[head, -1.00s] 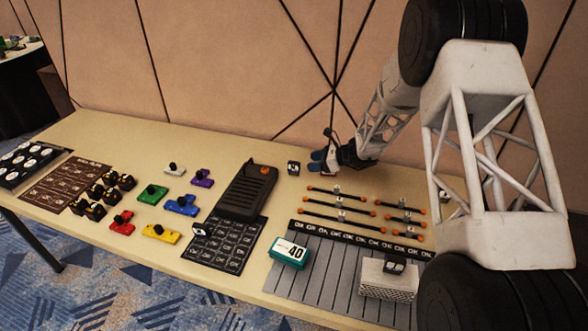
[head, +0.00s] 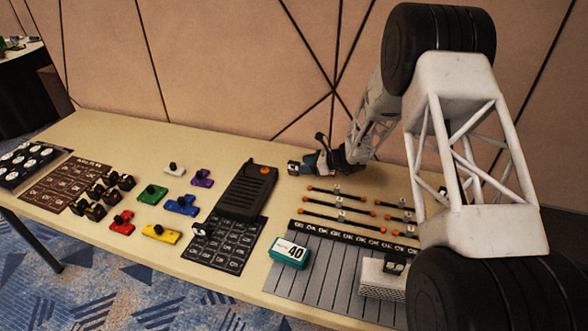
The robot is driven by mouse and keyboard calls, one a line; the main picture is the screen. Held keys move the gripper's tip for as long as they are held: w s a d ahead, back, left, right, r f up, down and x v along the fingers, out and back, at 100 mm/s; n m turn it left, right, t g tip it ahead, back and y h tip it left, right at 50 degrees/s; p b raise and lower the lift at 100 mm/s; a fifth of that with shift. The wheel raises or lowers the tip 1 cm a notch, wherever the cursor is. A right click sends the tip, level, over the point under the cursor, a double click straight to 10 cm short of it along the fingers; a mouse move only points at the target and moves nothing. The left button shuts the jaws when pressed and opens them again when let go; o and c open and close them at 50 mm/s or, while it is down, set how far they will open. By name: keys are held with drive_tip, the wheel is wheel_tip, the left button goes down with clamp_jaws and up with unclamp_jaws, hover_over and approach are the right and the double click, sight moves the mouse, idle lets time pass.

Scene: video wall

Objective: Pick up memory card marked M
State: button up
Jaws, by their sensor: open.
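A small black block with a pale label (head: 293,168) lies on the table behind the dark handset. My gripper (head: 301,165) is open, with its fingertips right at the block's right side. Whether the fingers straddle the block or only stand beside it cannot be told. Two similar small dark blocks show: one on the black grid mat (head: 199,229), one on the white perforated box (head: 394,265). The labels are too small to read, so I cannot tell which one is the memory card marked M.
A dark handset (head: 248,190) stands left of my gripper. Cables with orange ends (head: 337,202) lie in front of it on the right. A teal box marked 40 (head: 289,253) sits on the grey striped mat (head: 322,277). Coloured blocks (head: 181,205) are at left.

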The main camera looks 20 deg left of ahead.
sight(294, 170)
drive_tip(key=shift+a, duration=0.1)
drive_tip(key=shift+x, duration=2.55)
drive_tip(key=shift+w, duration=0.1)
clamp_jaws()
drive_tip(key=shift+r, duration=0.15)
